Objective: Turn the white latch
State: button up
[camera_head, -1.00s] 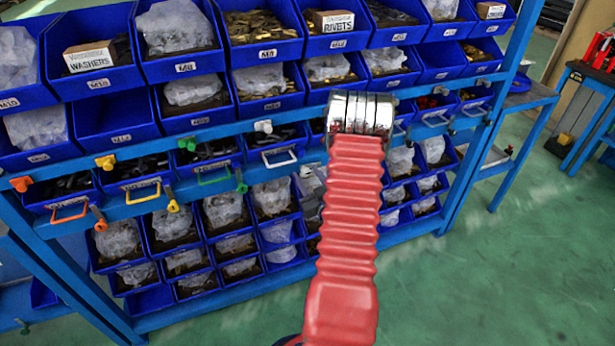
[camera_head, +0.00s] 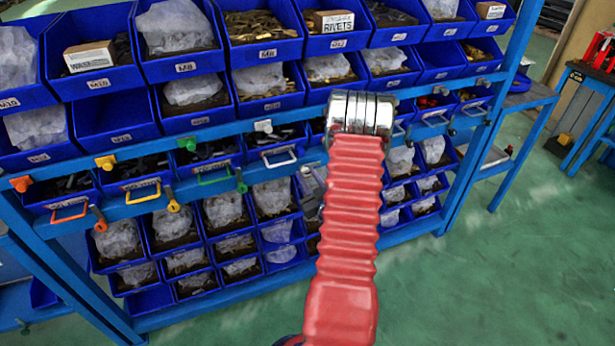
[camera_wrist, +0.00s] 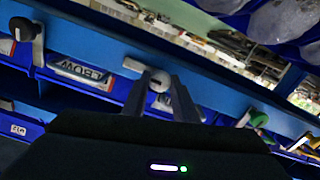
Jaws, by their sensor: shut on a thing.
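The white latch (camera_wrist: 160,80) sits on the blue rail between the fingers of my gripper (camera_wrist: 162,88) in the wrist view. My gripper is shut on it. In the head view my gripper (camera_head: 314,192) shows only partly, at the left edge of my red arm, and the latch there is mostly hidden. The latch's exact angle is hard to tell. A white pull handle (camera_head: 280,160) is just left of my gripper in the head view.
A white knob (camera_head: 263,126) sits above the handle. A green latch (camera_head: 241,181), a yellow latch (camera_head: 172,199) and an orange latch (camera_head: 98,217) hang along the rail to the left. Blue bins crowd above and below. Open green floor (camera_head: 470,270) is at the right.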

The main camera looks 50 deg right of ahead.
jog(key=o, duration=1)
jog(key=shift+o, duration=0.2)
jog(key=v, duration=1.4)
jog(key=shift+f, duration=0.15)
